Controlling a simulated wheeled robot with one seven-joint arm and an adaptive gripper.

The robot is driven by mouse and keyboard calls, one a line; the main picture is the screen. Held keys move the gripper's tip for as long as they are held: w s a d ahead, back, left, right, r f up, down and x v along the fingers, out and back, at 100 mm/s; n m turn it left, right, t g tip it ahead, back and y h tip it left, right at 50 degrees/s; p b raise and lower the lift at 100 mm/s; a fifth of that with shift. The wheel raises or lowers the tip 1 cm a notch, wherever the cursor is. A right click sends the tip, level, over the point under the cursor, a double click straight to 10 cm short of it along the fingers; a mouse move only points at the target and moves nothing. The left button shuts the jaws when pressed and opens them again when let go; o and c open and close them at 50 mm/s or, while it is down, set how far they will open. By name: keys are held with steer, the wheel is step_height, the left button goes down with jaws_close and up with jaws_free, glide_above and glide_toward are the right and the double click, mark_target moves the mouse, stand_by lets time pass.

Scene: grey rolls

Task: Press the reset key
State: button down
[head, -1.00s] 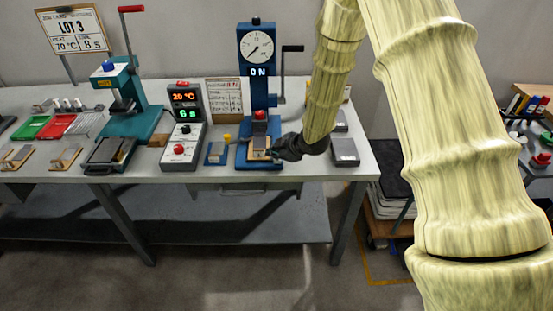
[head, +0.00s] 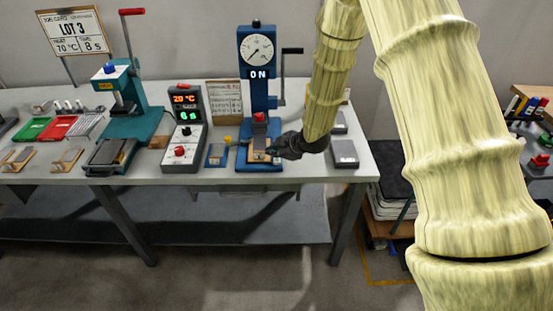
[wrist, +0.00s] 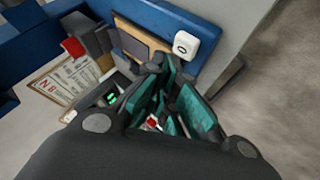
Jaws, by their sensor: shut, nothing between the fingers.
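A small white key (wrist: 186,44) with a dark round mark sits at the edge of the blue stand in the wrist view. It may be the reset key, but I cannot read a label on it. I cannot make it out in the head view. The blue gauge stand (head: 257,100) has a round dial and a lit display reading ON.
A tan-edged plate (wrist: 138,45) lies on the stand's foot. Left of the stand is a grey control box (head: 187,130) with lit digits and a red knob. A grey block (head: 344,153) lies to the right. A crank handle (head: 291,50) sticks out from the stand.

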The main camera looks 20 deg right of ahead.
mark_target(275, 162)
stand_by(0.3)
steer(key=shift+r+p, duration=1.75)
steer(key=shift+r, duration=0.85)
steer(key=shift+f, duration=0.15)
